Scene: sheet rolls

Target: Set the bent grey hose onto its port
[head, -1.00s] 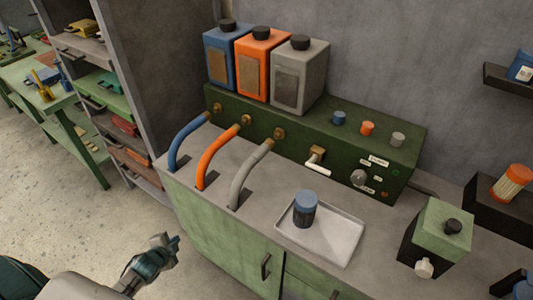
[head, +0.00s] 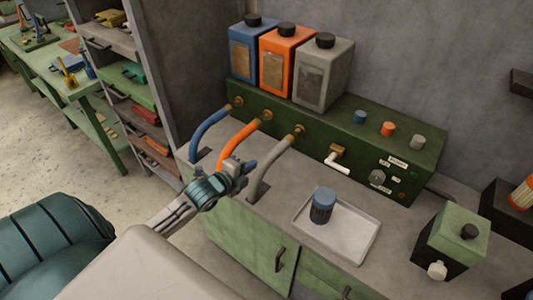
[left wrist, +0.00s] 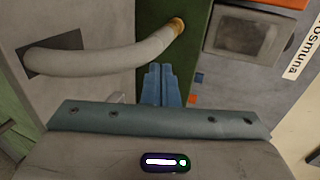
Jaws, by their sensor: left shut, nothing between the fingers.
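The bent grey hose (head: 268,168) rises from a slot in the bench top and curves up to the brass port (head: 299,130) on the green box. In the left wrist view the grey hose (left wrist: 95,55) runs from its dark slot to the brass port (left wrist: 178,25). Its upper end meets the port; I cannot tell whether it is fully seated. My left gripper (head: 243,170) is shut and empty, beside the grey hose and in front of the orange hose's lower part. In the left wrist view its fingers (left wrist: 162,70) are together, apart from the hose. My right gripper is not in view.
The blue hose (head: 207,132) and orange hose (head: 236,138) stand left of the grey one. The green box (head: 360,130) carries a tap (head: 338,160), knobs and three canisters.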

